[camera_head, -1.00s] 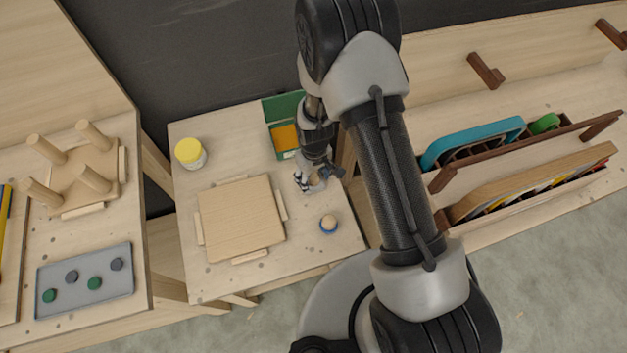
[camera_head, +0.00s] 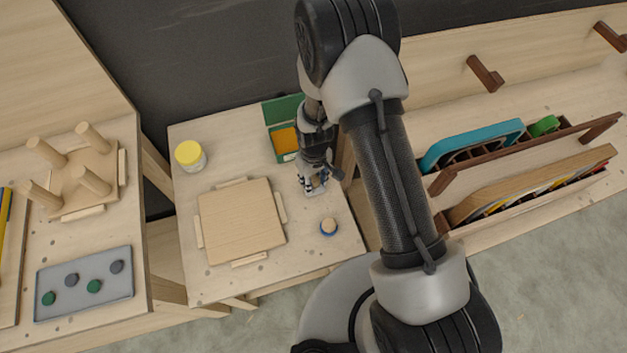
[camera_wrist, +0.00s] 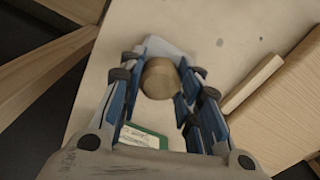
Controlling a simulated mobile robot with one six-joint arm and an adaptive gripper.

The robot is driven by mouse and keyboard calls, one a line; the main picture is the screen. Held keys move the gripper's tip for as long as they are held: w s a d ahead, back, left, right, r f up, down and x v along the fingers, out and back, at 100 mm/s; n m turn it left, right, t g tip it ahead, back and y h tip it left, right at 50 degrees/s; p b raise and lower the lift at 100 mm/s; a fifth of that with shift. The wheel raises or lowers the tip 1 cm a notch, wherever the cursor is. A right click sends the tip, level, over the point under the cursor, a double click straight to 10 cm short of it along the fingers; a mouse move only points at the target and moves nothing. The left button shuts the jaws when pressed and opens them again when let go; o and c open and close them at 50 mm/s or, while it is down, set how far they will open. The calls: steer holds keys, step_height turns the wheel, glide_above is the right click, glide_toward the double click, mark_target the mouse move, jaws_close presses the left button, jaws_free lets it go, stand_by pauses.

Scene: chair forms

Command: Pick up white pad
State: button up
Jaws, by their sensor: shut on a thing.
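The white pad (camera_wrist: 172,46) is a pale flat piece under a round wooden knob (camera_wrist: 160,78), seen from above in the wrist view. In the head view the pale pad (camera_head: 315,191) shows at my fingertips on the small table, right of the square wooden board. My gripper (camera_wrist: 157,88) has its blue-lined fingers on both sides of the knob and is shut on it. In the head view my gripper (camera_head: 313,182) points down at the table. The fingers hide part of the pad, and I cannot tell whether it is clear of the tabletop.
The square board (camera_head: 240,222) lies between wooden guides. A green box (camera_head: 285,155) with orange content is behind my gripper. A yellow-lidded jar (camera_head: 190,155) stands back left. Racks with panels (camera_head: 470,143) are at the right.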

mark_target(314, 179)
step_height(314, 179, up, 20)
steer(key=p, duration=0.4)
steer(key=shift+p, duration=0.3)
